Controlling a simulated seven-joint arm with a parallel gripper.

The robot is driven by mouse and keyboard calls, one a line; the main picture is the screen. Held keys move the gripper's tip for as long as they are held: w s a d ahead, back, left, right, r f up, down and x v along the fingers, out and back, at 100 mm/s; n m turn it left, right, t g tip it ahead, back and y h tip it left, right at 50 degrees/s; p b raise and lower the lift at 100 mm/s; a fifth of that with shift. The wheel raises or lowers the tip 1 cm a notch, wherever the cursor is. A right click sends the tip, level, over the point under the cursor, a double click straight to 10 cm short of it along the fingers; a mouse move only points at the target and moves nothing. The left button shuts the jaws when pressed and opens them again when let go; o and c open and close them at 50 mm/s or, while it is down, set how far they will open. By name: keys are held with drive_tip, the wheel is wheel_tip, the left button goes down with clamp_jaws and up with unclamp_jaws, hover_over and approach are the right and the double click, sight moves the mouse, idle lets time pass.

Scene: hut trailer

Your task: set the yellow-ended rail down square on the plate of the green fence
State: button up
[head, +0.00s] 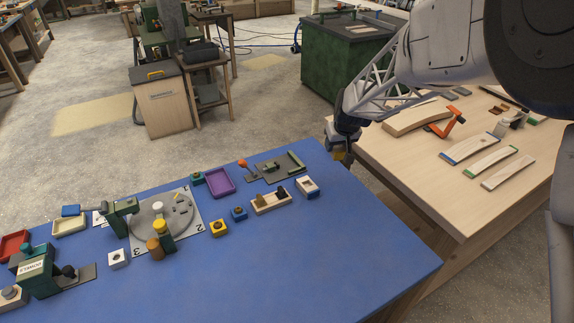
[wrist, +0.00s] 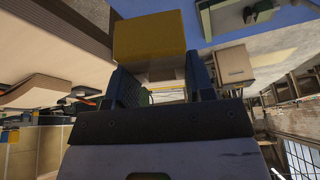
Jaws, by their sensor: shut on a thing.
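My gripper (head: 340,143) is at the gap between the blue table and the wooden bench, right of the fence. It is shut on the yellow-ended rail (head: 340,156), of which only a small yellow part shows in the head view. In the wrist view the rail's yellow end (wrist: 150,35) sticks out beyond the fingers of my gripper (wrist: 162,78); most of its length is hidden. The green fence (head: 296,161) stands on a dark grey-green plate (head: 268,172) near the blue table's far edge. The rail is apart from the plate.
The blue table (head: 320,240) has free room at front right. A purple tray (head: 220,184), an orange-knobbed lever (head: 243,163) and a wooden block with dark pegs (head: 270,202) stand near the plate. Blue-ended (head: 469,148) and green-ended (head: 492,161) rails lie on the wooden bench (head: 440,200).

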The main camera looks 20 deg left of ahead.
drive_tip(key=s+a+f+n, duration=0.3)
drive_tip(key=s+a+f, duration=0.2)
drive_tip(key=s+a, duration=0.4)
drive_tip(key=shift+s+a+g+y, duration=0.3)
drive_tip(key=shift+a+y, duration=0.1)
drive_tip(key=shift+a, duration=0.15)
drive_tip(key=shift+w+f, duration=0.15)
approach(285, 161)
drive_tip(key=shift+w+a+r, duration=0.35)
drive_tip(key=shift+w+a, duration=0.15)
drive_tip(key=shift+a, duration=0.1)
drive_tip(key=shift+f, duration=0.15)
drive_tip(key=shift+f, duration=1.6)
drive_tip(key=shift+f, duration=0.6)
drive_tip(key=o, duration=1)
